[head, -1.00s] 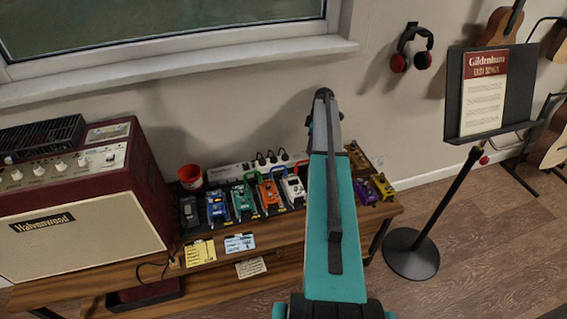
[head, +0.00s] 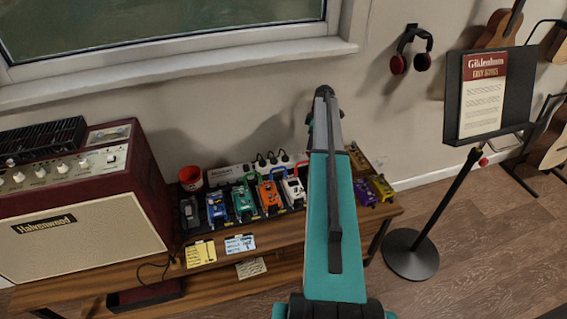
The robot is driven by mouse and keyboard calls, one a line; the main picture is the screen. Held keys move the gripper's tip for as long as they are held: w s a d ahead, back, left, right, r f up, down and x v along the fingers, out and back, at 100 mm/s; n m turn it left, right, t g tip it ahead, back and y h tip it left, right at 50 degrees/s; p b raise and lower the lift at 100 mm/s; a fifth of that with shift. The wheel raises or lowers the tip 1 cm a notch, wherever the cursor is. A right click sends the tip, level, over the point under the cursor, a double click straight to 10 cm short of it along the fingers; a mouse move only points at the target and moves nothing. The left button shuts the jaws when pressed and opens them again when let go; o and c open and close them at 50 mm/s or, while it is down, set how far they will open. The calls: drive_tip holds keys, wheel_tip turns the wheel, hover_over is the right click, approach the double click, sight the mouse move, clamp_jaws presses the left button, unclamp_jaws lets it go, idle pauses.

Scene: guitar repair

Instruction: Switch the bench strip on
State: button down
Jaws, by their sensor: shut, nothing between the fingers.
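The bench strip is a long white power strip (head: 228,174) lying along the back of the wooden bench, against the wall. Several black plugs stand in its right part. Its switch is too small to make out, and its right end runs behind my arm. My teal and grey arm reaches up the middle of the picture, in front of the bench's right part. My gripper does not show; it is hidden behind or beyond the arm.
Several colored pedals (head: 243,202) stand in front of the strip. A red cup (head: 191,179) is at its left end, beside a large amplifier (head: 75,235). Purple and yellow pedals (head: 374,190) stand right of my arm. A music stand (head: 433,215) is on the floor at right.

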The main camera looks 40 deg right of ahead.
sight(309, 152)
wheel_tip(309, 152, up, 5)
drive_tip(key=shift+p, duration=1.05)
drive_tip(key=shift+w, duration=0.1)
